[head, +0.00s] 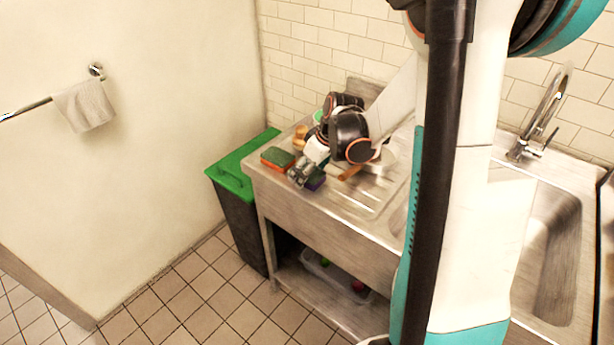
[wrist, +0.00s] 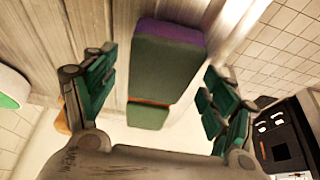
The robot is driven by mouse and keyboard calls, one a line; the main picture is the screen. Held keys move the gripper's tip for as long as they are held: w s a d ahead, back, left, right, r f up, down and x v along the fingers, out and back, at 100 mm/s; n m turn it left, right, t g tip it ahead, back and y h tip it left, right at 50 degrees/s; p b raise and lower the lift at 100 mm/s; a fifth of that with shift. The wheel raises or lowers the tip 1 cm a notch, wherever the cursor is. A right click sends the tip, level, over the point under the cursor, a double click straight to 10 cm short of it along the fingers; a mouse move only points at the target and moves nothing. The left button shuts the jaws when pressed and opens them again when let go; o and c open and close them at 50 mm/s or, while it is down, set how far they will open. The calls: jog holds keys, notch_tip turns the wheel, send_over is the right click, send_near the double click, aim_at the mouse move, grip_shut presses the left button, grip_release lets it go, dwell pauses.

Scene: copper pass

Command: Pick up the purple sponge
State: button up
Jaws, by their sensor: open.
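The purple sponge (wrist: 172,30) has a dark green top face and lies on the metal draining surface. In the wrist view it sits between the two spread fingers, with gaps on both sides. In the head view the purple sponge (head: 316,182) shows partly behind my gripper (head: 304,174), near the counter's front left. My gripper (wrist: 160,66) is open and points down over the sponge, holding nothing. How far the fingertips are above the counter is hard to tell.
An orange sponge with a green top (head: 277,159) lies close by at the counter's left edge; it also shows in the wrist view (wrist: 147,115). A brown brush-like handle (head: 351,171) lies to the right. A green-lidded bin (head: 240,168) stands left, and the sink (head: 548,245) is far right.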

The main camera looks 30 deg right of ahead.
jog(key=c, duration=0.8)
jog(key=shift+c, duration=0.2)
notch_tip(320, 180, up, 20)
jog(key=p, duration=0.7)
jog(key=shift+r, duration=0.25)
